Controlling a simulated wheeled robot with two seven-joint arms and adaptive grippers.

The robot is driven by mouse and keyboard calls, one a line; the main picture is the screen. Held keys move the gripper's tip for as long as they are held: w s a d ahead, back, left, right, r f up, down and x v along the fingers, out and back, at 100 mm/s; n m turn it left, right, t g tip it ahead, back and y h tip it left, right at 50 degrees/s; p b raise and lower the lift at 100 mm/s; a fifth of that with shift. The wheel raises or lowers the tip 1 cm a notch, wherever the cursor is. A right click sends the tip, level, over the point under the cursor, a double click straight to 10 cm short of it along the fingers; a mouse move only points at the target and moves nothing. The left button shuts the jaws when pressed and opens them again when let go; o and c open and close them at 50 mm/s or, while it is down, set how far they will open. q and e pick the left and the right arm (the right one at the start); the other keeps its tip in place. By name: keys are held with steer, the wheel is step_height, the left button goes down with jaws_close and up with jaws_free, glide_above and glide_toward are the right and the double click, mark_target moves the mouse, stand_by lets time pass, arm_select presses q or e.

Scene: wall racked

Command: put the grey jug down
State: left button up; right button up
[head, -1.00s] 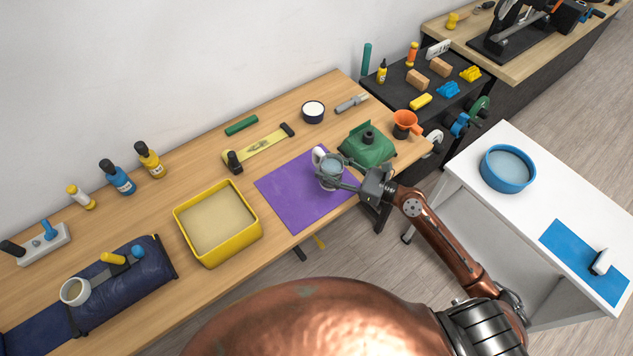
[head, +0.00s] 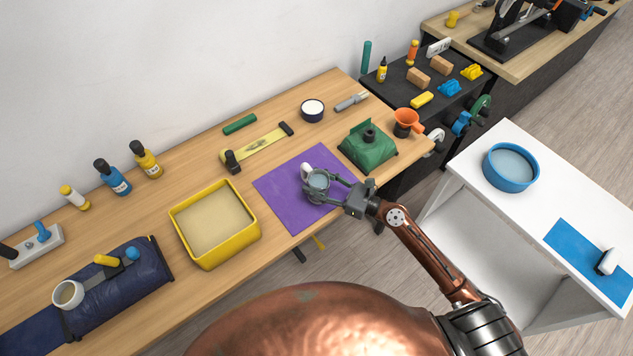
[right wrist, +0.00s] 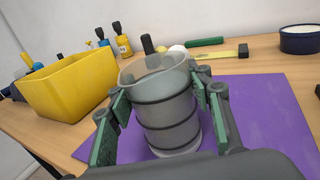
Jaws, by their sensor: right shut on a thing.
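The grey jug (right wrist: 166,108) is upright between the fingers of my right gripper (right wrist: 160,120), with dark bands around its body. In the head view the jug (head: 318,182) is over the purple mat (head: 278,198) on the wooden bench. My right gripper (head: 330,186) is shut on it from the right. The jug's base appears at the mat's surface in the right wrist view, but I cannot tell for sure whether it touches. A white part (head: 307,170) shows at the jug's far left side. My left gripper is not in view.
A yellow bin (head: 258,222) stands left of the mat. A dark bowl (head: 312,111) and a yellow strap tool (head: 256,146) lie behind.

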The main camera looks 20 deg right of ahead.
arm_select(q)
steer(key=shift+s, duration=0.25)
arm_select(e)
steer(key=o, duration=1.3)
steer(key=shift+f, duration=0.1)
steer(key=shift+r, duration=0.2)
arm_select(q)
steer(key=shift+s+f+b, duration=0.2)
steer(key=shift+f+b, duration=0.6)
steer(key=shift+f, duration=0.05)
arm_select(e)
steer(key=v, duration=1.2)
